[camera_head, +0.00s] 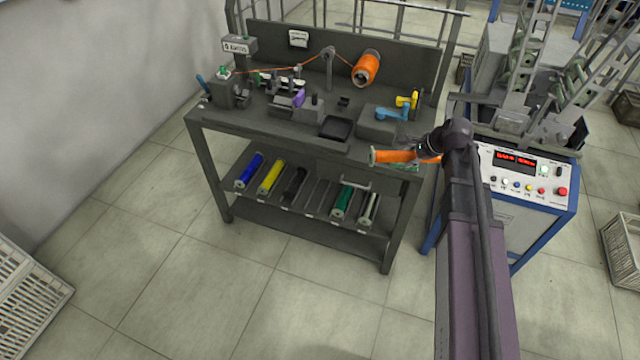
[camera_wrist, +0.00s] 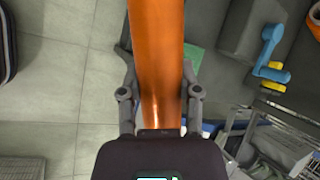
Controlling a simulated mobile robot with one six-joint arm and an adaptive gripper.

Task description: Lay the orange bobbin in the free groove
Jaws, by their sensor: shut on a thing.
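The orange bobbin (camera_head: 392,157) is held in my gripper (camera_head: 418,152) at the right front corner of the workbench, above the height of the lower rack. In the wrist view the orange bobbin (camera_wrist: 157,60) runs up between the two fingers of my gripper (camera_wrist: 158,95), which are shut on it. The lower rack (camera_head: 312,196) has several grooves. A blue, a yellow and a black bobbin (camera_head: 294,183) lie in its left part, a green bobbin (camera_head: 343,198) and a grey-green bobbin (camera_head: 369,207) in its right part. A bare groove (camera_head: 318,193) shows between the black and green bobbins.
The workbench top (camera_head: 255,125) carries a winding device, an orange spool (camera_head: 366,68), a black tray (camera_head: 336,128) and a blue-handled part (camera_head: 392,114). A control box (camera_head: 525,185) stands close to the right of my gripper. The floor in front of the bench is clear.

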